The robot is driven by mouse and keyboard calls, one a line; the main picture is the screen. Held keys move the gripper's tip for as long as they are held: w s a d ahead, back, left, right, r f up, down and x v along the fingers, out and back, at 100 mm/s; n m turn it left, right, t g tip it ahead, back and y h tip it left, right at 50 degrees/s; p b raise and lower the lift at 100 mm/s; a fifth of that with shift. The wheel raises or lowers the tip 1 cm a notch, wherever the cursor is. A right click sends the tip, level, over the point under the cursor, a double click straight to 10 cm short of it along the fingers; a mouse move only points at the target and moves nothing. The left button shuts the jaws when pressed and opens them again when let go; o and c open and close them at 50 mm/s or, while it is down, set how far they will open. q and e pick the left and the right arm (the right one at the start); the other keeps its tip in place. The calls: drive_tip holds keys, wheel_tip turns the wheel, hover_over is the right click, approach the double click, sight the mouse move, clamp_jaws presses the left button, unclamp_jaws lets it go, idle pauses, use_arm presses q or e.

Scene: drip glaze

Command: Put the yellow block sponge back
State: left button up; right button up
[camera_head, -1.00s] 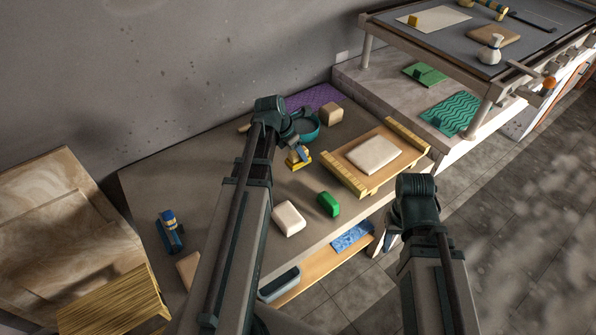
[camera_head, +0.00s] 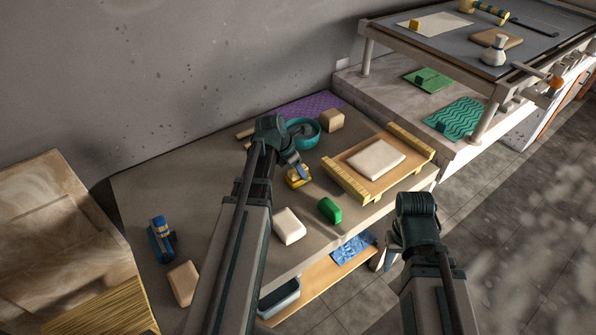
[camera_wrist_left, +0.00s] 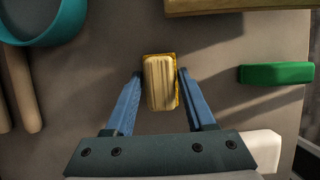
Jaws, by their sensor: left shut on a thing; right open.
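The yellow block sponge (camera_wrist_left: 160,82) shows in the left wrist view as a pale yellow block with an orange-yellow edge, between the two blue fingers of my left gripper (camera_wrist_left: 160,76). That gripper is shut on it. In the head view the yellow sponge (camera_head: 297,180) is under my left gripper (camera_head: 294,170), over the table, behind the green and white blocks. Part of it is hidden by the fingers, and I cannot tell whether it touches the table. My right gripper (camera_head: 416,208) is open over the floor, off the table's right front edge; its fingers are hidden.
Near the sponge are a teal bowl (camera_head: 310,140), a tan cube (camera_head: 332,120), a green block (camera_head: 330,210), a white block (camera_head: 289,226) and a slab (camera_head: 376,159) on a board with yellow rails. A blue-topped tool (camera_head: 160,240) lies left. Bare table separates them.

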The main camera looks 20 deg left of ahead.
use_arm(q)
drive_tip(key=shift+f, duration=0.15)
drive_tip(key=o, duration=1.2)
drive_tip(key=shift+r+p, duration=0.4)
drive_tip(key=shift+r, duration=0.1)
drive_tip(key=p+v, duration=1)
drive_tip(key=v, duration=0.1)
drive_tip(key=shift+s+a+r, duration=0.1)
drive_tip(key=shift+s, duration=0.05)
